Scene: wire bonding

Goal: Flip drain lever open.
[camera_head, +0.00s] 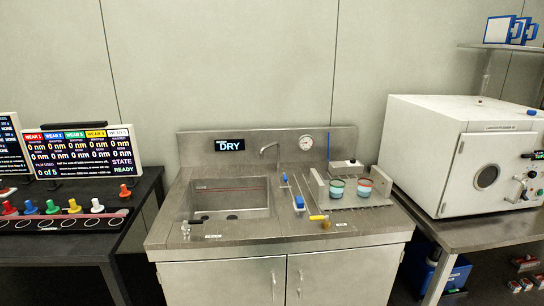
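A steel sink unit (292,240) stands in the middle with a basin (235,203) on its left. Which handle is the drain lever is not certain at this size. A yellow handle (319,217) lies near the front edge, right of the basin, beside a small brass-coloured fitting (326,225). A small metal fitting (185,230) stands at the front left corner. Blue handles (299,202) sit right of the basin. A display (230,145) on the backsplash reads DRY. My gripper is not in view.
A faucet (270,149) and a round gauge (306,142) are at the back. Two cups (364,188) stand on a rack at right. A white oven-like box (463,155) stands on the right bench. Coloured knobs (75,206) and a screen (82,153) are at left.

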